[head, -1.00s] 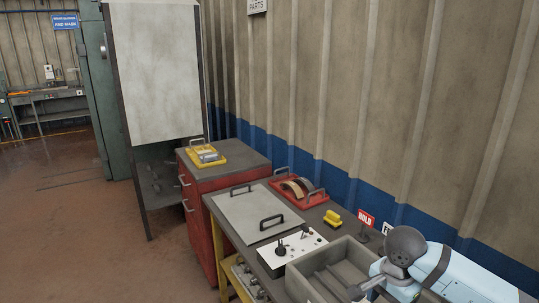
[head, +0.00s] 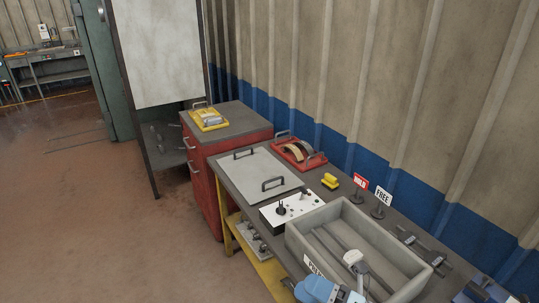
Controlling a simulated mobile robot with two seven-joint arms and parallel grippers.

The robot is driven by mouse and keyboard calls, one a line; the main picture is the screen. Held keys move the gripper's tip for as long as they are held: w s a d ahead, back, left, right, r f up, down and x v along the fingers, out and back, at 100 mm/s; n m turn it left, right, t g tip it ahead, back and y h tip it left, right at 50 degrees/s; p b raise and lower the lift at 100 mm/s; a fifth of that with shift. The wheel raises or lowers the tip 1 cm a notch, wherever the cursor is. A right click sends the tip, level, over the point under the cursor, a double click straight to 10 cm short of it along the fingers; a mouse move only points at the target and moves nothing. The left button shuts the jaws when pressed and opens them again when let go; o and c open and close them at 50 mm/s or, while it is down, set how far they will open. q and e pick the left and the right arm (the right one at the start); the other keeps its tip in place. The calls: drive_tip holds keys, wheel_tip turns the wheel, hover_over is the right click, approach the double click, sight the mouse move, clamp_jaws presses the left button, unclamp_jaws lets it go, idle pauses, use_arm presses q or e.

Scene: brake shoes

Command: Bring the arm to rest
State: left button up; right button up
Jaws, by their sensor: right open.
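My right gripper (head: 357,265) shows at the bottom of the head view, over the grey tray (head: 401,243) on the bench. Its jaws are open, and I see nothing held between them. It is small in the picture, so its height above the tray floor is hard to tell. A light-blue part of my arm shows at the bottom edge. My left gripper is not in view.
Left of the tray are a white switch box (head: 291,208) and a handled grey plate (head: 256,180). Behind are a red tray with curved brake shoes (head: 298,152), a yellow block (head: 330,181), and HOLD (head: 361,181) and FREE (head: 383,196) signs. Open floor lies left.

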drive_tip(key=s+d+f+m+t+h+p, duration=0.1)
drive_tip(key=s+d+f+m+t+h, duration=0.15)
drive_tip(key=d+f+m+h, duration=0.65)
drive_tip(key=s+f+m+t+h+p, duration=0.15)
drive_tip(key=m+t+h, duration=0.25)
drive_tip(key=m, duration=1)
drive_tip(key=s+d+f+m+g+h+p, duration=0.1)
drive_tip(key=s+d+f+m+g+h, duration=0.1)
drive_tip(key=s+f+m+g, duration=0.3)
drive_tip(key=s+f+m+h, duration=0.1)
drive_tip(key=s+f+m, duration=0.2)
drive_tip(key=shift+d+f, duration=0.2)
drive_tip(key=shift+d, duration=0.15)
